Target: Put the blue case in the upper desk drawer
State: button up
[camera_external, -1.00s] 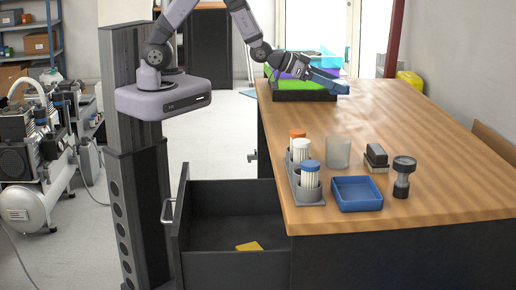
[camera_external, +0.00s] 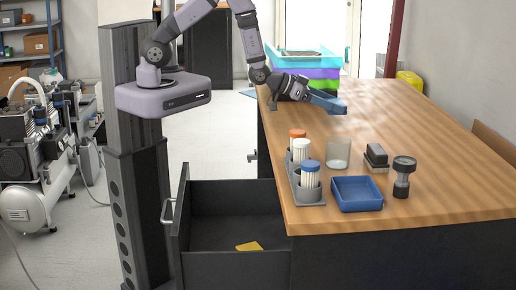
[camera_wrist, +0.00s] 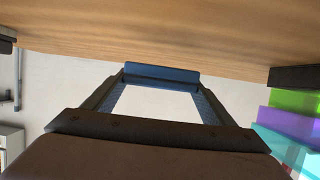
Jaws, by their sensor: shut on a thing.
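My gripper (camera_external: 312,97) is over the far left part of the desk, low above the wooden top, pointing right. It is shut on the blue case (camera_external: 332,104), a small blue bar at its tips. In the wrist view the blue case (camera_wrist: 161,71) spans between the two fingertips, with the wood edge just beyond it. I cannot tell whether the case touches the desk. An open dark desk drawer (camera_external: 228,268) sticks out left of the desk at the near end, with a yellow item (camera_external: 249,246) on its floor.
Stacked coloured trays (camera_external: 318,73) stand at the desk's far end, close behind my gripper. The desk's right middle is clear.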

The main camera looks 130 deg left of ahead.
aim_at(330, 124)
jog(key=shift+f, duration=0.15)
jog(key=shift+f+p, duration=0.3)
jog(key=shift+f, duration=1.65)
jog(key=shift+f, duration=0.15)
jog(key=o, duration=1.1)
jog(key=shift+r, duration=0.25)
jog(key=shift+s+d, duration=0.15)
jog(key=shift+s, duration=0.05)
jog(key=shift+b+v, duration=0.9)
jog(key=shift+v, duration=2.6)
